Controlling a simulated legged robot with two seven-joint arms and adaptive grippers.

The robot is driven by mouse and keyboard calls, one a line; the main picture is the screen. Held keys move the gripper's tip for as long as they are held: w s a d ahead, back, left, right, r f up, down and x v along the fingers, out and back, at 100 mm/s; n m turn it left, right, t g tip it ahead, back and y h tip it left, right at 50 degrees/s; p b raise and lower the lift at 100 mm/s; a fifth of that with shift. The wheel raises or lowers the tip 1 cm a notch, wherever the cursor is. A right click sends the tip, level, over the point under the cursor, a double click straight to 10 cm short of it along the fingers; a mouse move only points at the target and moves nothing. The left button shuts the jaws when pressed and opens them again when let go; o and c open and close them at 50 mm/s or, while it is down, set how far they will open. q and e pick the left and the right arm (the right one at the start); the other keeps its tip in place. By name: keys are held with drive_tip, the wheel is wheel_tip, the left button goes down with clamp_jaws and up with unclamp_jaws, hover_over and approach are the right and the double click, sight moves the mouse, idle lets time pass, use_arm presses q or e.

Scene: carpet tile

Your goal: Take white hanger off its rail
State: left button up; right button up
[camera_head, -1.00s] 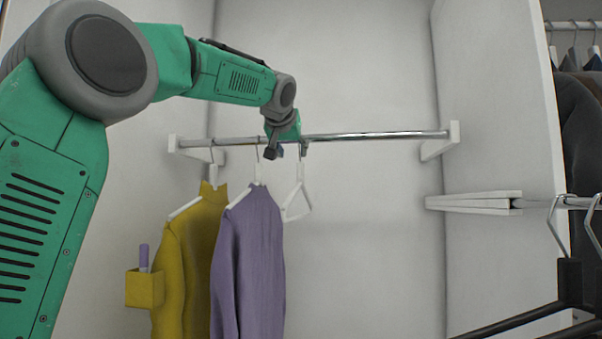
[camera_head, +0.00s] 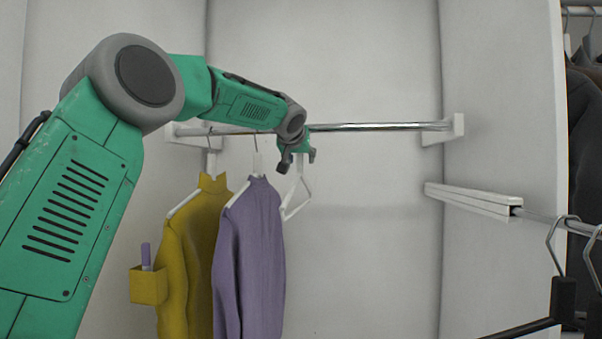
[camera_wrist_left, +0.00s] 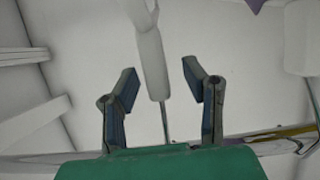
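The white hanger (camera_head: 304,187) hangs bare from the metal rail (camera_head: 375,127), to the right of the purple garment. My left gripper (camera_head: 298,163) is just below the rail, at the hanger's top. In the left wrist view the hanger's white neck (camera_wrist_left: 152,50) lies between the two spread fingers of my left gripper (camera_wrist_left: 161,82), with a visible gap on both sides. Its thin metal hook (camera_wrist_left: 166,122) runs toward the rail (camera_wrist_left: 35,157); the hook's top is hidden. My right gripper is not in view.
A purple garment (camera_head: 250,260) and a yellow garment (camera_head: 190,265) with a pocket hang on white hangers to the left. The wardrobe's right wall (camera_head: 495,110) stands beyond the rail's end. Black hangers (camera_head: 563,300) hang on another rail at the lower right.

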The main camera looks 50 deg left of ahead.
use_arm(q)
drive_tip(key=shift+s, duration=0.2)
drive_tip(key=shift+c, duration=0.8)
drive_tip(key=shift+d+r, duration=0.1)
drive_tip(key=c, duration=0.7)
drive_tip(key=shift+d, duration=0.1)
clamp_jaws()
drive_tip(key=shift+r, duration=0.15)
